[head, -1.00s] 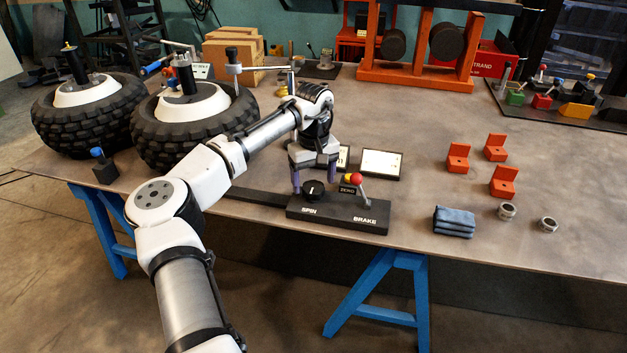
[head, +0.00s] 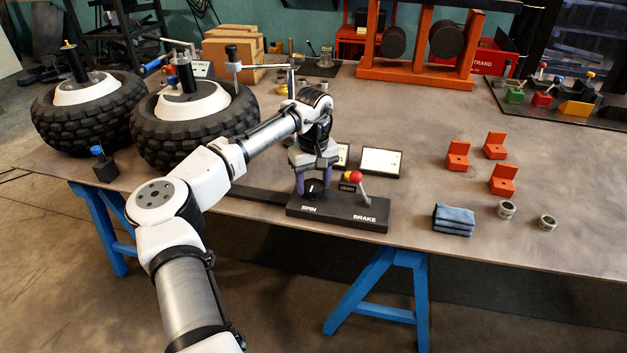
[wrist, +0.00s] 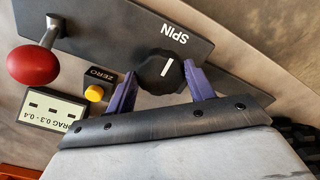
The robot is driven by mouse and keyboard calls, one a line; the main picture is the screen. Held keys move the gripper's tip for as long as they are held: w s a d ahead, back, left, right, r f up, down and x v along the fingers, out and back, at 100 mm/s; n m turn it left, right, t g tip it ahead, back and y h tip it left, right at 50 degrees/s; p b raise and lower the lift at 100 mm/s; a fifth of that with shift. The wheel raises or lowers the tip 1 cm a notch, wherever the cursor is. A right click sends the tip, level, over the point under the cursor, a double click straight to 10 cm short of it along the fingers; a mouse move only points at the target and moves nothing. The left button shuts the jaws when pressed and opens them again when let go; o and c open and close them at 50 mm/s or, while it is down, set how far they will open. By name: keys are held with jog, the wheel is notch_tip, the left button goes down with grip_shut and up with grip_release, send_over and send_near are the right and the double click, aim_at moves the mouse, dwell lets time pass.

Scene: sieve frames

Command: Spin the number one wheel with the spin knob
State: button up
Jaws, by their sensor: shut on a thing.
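The black spin knob (head: 312,189) sits on the dark control panel (head: 345,212), above the word SPIN. My gripper (head: 314,185) is over the panel, its purple fingers shut on the knob from both sides. In the wrist view, the knob (wrist: 158,72) with its white pointer line lies between the fingers. Two wheels with knobbly black tyres and white hubs lie flat at the left: one at the far left (head: 85,125), the other nearer my arm (head: 190,135). No number is readable on either wheel.
The red-topped brake lever (head: 363,187) stands close right of my gripper. A yellow ZERO button (wrist: 94,93) and a DRAG display (wrist: 50,110) show in the wrist view. Orange brackets (head: 502,182), a blue cloth (head: 454,220) and metal rings lie to the right.

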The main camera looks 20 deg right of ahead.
jog(key=shift+m+p, duration=0.3)
